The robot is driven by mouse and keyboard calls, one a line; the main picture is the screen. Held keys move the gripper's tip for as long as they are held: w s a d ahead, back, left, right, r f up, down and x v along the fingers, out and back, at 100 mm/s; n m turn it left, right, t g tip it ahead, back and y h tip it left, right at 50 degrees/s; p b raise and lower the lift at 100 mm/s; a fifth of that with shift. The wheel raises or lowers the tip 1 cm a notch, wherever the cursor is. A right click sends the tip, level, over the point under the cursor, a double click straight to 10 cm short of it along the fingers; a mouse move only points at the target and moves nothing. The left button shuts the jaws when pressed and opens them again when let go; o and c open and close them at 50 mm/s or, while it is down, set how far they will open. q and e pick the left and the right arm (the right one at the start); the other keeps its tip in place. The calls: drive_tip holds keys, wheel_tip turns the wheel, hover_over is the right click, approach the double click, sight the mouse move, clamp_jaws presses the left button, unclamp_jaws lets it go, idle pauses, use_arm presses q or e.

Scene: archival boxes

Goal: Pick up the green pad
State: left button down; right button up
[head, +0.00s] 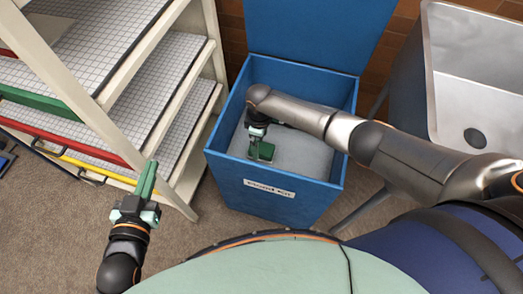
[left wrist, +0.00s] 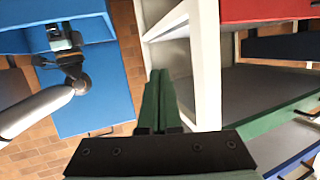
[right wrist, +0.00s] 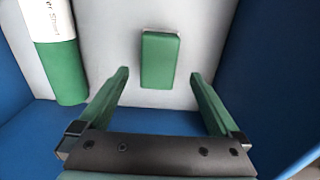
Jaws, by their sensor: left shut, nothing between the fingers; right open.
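The green pad (right wrist: 160,60) lies flat on the pale floor of a blue box, seen in the right wrist view. It is a small rounded rectangle, ahead of and between the fingertips of my right gripper (right wrist: 160,80), apart from both. The right gripper is open and empty, reaching down into the box. In the head view, green shows at the right gripper (head: 260,145), where fingers and pad are hard to separate. My left gripper (head: 150,175) is shut and empty, beside the shelf; its closed green fingers fill the middle of the left wrist view (left wrist: 157,100).
The blue box (head: 262,195) has high walls and a raised lid (head: 318,35). A white-and-green item with lettering (right wrist: 58,50) lies left of the pad. A shelf rack (head: 160,105) stands left and a metal sink (head: 475,90) right. Bare carpet (head: 190,235) lies before them.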

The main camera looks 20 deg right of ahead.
sight(261, 148)
drive_tip(key=f, duration=0.1)
drive_tip(key=b, duration=0.1)
drive_tip(key=f, duration=0.1)
drive_tip(key=shift+d+f, duration=0.25)
drive_tip(key=shift+f, duration=0.1)
wheel_tip(261, 148, down, 2)
drive_tip(key=shift+f+b, duration=0.1)
drive_tip(key=shift+b, duration=0.65)
use_arm(q)
wheel_tip(261, 148, up, 15)
drive_tip(key=m+t+h, duration=0.3)
drive_tip(key=t, duration=0.3)
drive_tip(key=shift+w+d, duration=0.2)
drive_tip(key=shift+d, duration=0.2)
drive_tip(key=shift+f, duration=0.15)
use_arm(e)
drive_tip(key=shift+c, duration=0.4)
drive_tip(key=c, duration=1.3)
